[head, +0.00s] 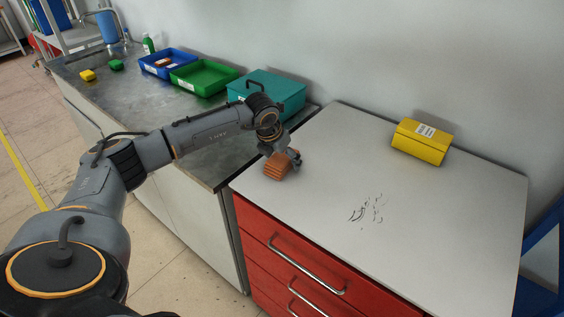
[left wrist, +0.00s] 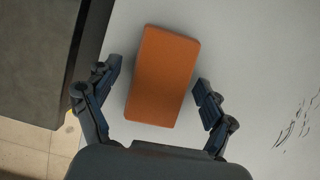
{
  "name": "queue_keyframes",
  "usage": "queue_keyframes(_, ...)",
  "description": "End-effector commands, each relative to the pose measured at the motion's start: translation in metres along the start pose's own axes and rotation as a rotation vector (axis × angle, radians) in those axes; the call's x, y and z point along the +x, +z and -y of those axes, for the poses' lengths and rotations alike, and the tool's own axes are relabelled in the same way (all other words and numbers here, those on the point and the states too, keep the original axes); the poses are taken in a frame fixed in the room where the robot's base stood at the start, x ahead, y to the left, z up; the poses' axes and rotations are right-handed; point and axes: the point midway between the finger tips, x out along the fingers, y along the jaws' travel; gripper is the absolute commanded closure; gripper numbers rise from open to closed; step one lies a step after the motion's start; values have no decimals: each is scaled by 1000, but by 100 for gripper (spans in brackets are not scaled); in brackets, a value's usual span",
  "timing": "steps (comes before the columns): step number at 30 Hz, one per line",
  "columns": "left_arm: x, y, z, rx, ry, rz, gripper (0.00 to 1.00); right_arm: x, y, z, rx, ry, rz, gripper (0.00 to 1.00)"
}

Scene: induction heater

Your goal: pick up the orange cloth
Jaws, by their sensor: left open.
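The orange cloth (head: 279,166) is a folded, block-like bundle on the left part of the white top of the red cabinet, near its left edge. In the left wrist view the orange cloth (left wrist: 162,76) lies between and slightly beyond my open fingers. My left gripper (head: 290,158) is over the cloth, and its fingers partly cover it in the head view. In the left wrist view the left gripper (left wrist: 156,95) has one finger on each side of the cloth, with gaps visible. My right gripper is not in view.
A yellow box (head: 421,142) stands at the back of the white top (head: 330,200), which has dark marks in the middle. A teal toolbox (head: 275,91), a green tray (head: 203,78) and a blue tray (head: 168,64) stand on the metal counter at left. The front right top is clear.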

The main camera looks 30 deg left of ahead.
Motion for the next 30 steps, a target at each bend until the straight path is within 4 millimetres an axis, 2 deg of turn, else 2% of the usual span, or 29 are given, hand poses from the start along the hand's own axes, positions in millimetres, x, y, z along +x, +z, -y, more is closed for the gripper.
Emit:
queue_keyframes(1,0,0,0,0,0,0,17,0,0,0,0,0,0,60)
queue_keyframes(2,0,0,0,0,0,0,21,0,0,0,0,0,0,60)
queue_keyframes(10,0,0,0,0,0,0,75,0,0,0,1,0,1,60)
queue_keyframes(19,-1,0,0,0,0,0,75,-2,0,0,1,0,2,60)
queue_keyframes(24,-8,4,0,0,0,0,75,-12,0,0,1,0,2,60)
queue_keyframes(26,-11,6,0,0,0,7,75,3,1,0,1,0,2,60)
queue_keyframes(30,-38,14,4,3,-1,8,75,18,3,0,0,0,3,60)
